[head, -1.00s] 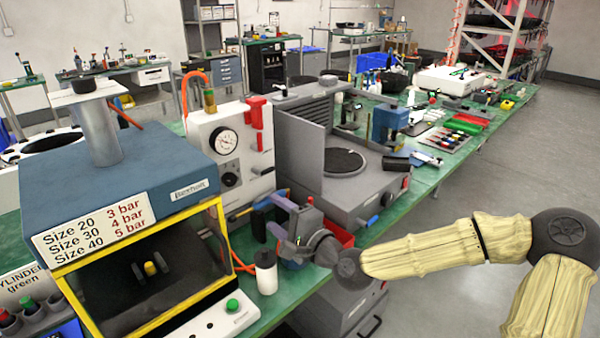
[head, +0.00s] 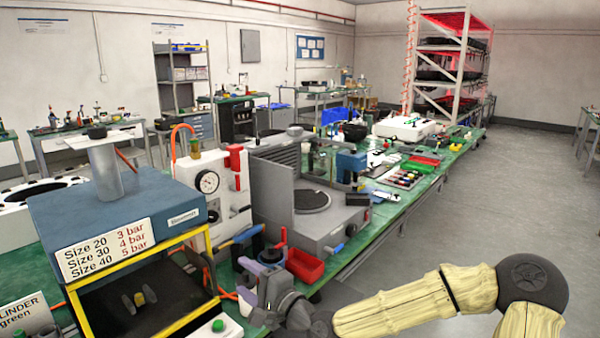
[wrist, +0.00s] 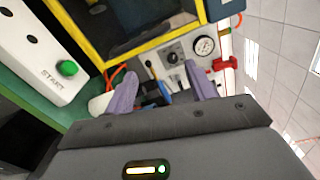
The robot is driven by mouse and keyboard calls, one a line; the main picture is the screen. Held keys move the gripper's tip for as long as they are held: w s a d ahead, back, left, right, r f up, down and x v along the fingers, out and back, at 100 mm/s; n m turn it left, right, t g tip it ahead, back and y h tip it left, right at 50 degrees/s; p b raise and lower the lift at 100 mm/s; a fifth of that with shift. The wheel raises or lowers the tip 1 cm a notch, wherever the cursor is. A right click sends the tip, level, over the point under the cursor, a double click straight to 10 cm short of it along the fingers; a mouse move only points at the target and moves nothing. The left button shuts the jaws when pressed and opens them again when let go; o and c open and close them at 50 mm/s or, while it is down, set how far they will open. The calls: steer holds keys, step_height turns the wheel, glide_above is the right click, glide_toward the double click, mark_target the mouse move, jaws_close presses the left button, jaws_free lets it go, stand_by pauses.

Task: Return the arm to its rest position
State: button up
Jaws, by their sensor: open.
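My arm, in tan covers with dark grey joints, reaches in from the lower right of the head view. My gripper (head: 258,271) is at its end, low over the front of the green bench, near the yellow-framed test box. In the wrist view my gripper (wrist: 160,95) shows two purple-grey fingers standing apart with nothing held between them. Beyond the fingers are the white gauge panel and its round gauge (wrist: 204,46), with a blue-handled tool (wrist: 160,85) seen between the fingers, apart from them as far as I can tell.
The yellow-framed box (head: 140,190) stands left of my gripper, its START button (wrist: 67,68) close by. A red tray (head: 303,266), a white bottle (head: 246,298) and a grey machine (head: 325,225) are near. The floor (head: 500,200) right of the bench is clear.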

steer(key=s+d+f+n+g+h, duration=0.1)
steer(key=s+f+n+g+h, duration=0.15)
steer(key=f, duration=0.45)
steer(key=s+d+f+n+g+h, duration=0.1)
steer(key=s+f+n+g+h, duration=0.15)
steer(key=f, duration=0.45)
steer(key=s+d+f+n+g+h, duration=0.1)
steer(key=s+d+f+n+h, duration=0.15)
steer(key=d, duration=0.45)
steer(key=s+d+f+n+g+h, duration=0.1)
steer(key=s+d+f+n+h, duration=0.2)
steer(key=d, duration=0.4)
steer(key=s+d+r+g+h, duration=0.25)
steer(key=s+d+r, duration=0.35)
steer(key=s+d, duration=0.4)
step_height(320, 180, up, 19)
steer(key=w+p, duration=0.1)
steer(key=p, duration=1.8)
steer(key=shift+w+h, duration=0.35)
steer(key=shift+h, duration=0.05)
